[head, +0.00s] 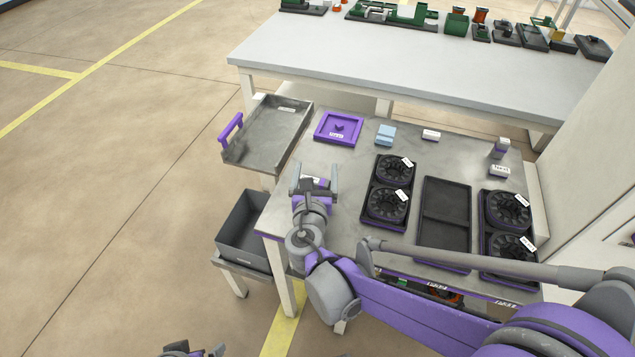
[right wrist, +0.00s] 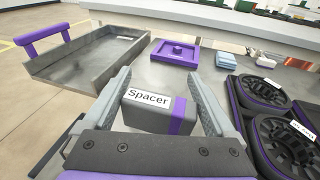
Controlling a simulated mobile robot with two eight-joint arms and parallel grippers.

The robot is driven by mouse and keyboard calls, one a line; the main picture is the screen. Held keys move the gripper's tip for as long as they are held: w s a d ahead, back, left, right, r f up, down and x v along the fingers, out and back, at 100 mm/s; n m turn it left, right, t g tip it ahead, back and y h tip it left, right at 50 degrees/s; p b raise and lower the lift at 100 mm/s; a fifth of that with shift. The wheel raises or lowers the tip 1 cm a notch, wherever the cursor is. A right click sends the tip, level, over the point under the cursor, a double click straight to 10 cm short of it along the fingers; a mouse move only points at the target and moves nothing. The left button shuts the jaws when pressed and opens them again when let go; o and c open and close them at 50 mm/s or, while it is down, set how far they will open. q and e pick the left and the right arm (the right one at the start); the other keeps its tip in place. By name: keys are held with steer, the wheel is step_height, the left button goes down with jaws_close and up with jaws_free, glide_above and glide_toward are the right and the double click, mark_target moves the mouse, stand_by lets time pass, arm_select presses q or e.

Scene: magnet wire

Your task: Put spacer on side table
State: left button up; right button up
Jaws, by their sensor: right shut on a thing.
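The spacer (right wrist: 150,108) is a dark grey block with a purple band and a white "Spacer" label. In the right wrist view it sits between the two fingers of my right gripper (right wrist: 160,100), which is shut on it. In the head view my right gripper (head: 317,178) is over the left part of the grey work table (head: 330,220), and the spacer is mostly hidden there. I cannot tell whether the spacer touches the table. Part of my left gripper (head: 192,350) shows at the bottom edge of the head view, too cut off to judge its opening.
A grey tray with a purple handle (head: 235,150) stands left of the table, above a dark bin (head: 240,238). A purple square fixture (head: 338,129), blue block (head: 386,135) and black trays with round parts (head: 388,205) lie on the table. A long white table (head: 400,55) stands behind.

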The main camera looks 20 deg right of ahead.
mark_target(316, 181)
steer(key=shift+f+b, duration=0.6)
steer(key=shift+f, duration=1.15)
steer(key=shift+f, duration=0.1)
steer(key=o, duration=1.1)
steer(key=shift+r, duration=0.25)
steer(key=p+v, duration=0.2)
steer(key=v, duration=1)
steer(key=shift+s+f, duration=0.1)
steer(key=shift+f, duration=0.05)
